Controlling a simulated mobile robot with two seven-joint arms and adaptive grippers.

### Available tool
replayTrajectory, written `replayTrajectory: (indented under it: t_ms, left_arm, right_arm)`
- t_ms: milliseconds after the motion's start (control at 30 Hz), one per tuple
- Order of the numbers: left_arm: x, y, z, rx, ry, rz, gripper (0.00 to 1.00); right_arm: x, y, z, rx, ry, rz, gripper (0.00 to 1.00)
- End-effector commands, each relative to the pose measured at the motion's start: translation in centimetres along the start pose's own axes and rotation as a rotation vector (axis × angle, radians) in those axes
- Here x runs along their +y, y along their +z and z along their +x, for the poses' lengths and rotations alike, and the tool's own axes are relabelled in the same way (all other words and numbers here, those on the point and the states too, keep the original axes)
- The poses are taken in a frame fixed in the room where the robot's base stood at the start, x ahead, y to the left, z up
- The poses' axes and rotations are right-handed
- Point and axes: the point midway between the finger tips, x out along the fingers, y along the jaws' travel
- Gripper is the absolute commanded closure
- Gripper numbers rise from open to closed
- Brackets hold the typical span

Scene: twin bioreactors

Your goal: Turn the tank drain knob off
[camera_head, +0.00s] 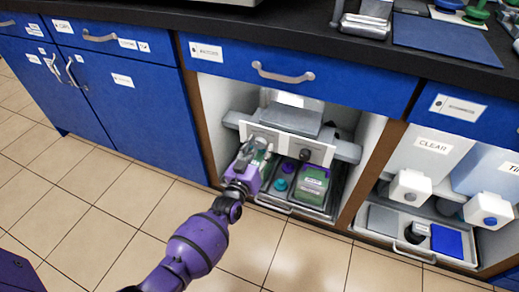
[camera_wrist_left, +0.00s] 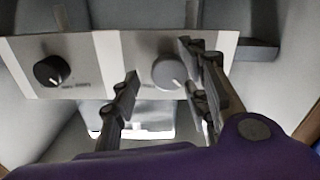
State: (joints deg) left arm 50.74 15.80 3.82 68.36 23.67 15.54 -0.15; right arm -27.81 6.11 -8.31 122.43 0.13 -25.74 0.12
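A pale panel (camera_head: 325,154) with two knobs sits inside the open cabinet bay under the counter. In the left wrist view the panel (camera_wrist_left: 85,85) carries a black knob (camera_wrist_left: 52,71) at left and a light grey knob (camera_wrist_left: 169,72) near the middle. The black knob also shows in the head view (camera_head: 305,155). Labels by the knobs are too blurred to read. My left gripper (camera_head: 250,154) is at the panel. In the wrist view its fingers (camera_wrist_left: 158,72) are apart, one on each side of the grey knob; contact cannot be told. My right gripper is out of view.
Below the panel, a tray (camera_head: 275,204) holds a green-labelled container (camera_head: 312,187) and small teal and purple items. A blue drawer (camera_head: 300,75) overhangs the bay. At right, another bay holds white dispensers (camera_head: 411,187). The tiled floor (camera_head: 310,258) in front is clear.

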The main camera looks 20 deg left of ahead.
Motion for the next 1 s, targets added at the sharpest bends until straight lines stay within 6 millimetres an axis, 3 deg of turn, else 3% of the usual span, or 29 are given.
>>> replayTrajectory:
  t_ms: [233,367,700,1000]
  left_arm:
    - [-0.1,0.2,-0.2,-0.005,-0.001,0.000,0.59]
    - [-0.1,0.2,-1.4,-0.004,-0.002,0.000,0.59]
    - [-0.1,0.2,-8.4,-0.004,-0.002,0.000,0.59]
    - [0.0,0.1,-11.9,-0.003,0.000,-0.001,0.59]
  right_arm:
    - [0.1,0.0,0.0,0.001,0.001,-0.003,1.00]
    - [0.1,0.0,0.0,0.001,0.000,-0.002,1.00]
    - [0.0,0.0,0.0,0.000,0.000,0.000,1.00]
    - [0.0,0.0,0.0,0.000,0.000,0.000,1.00]
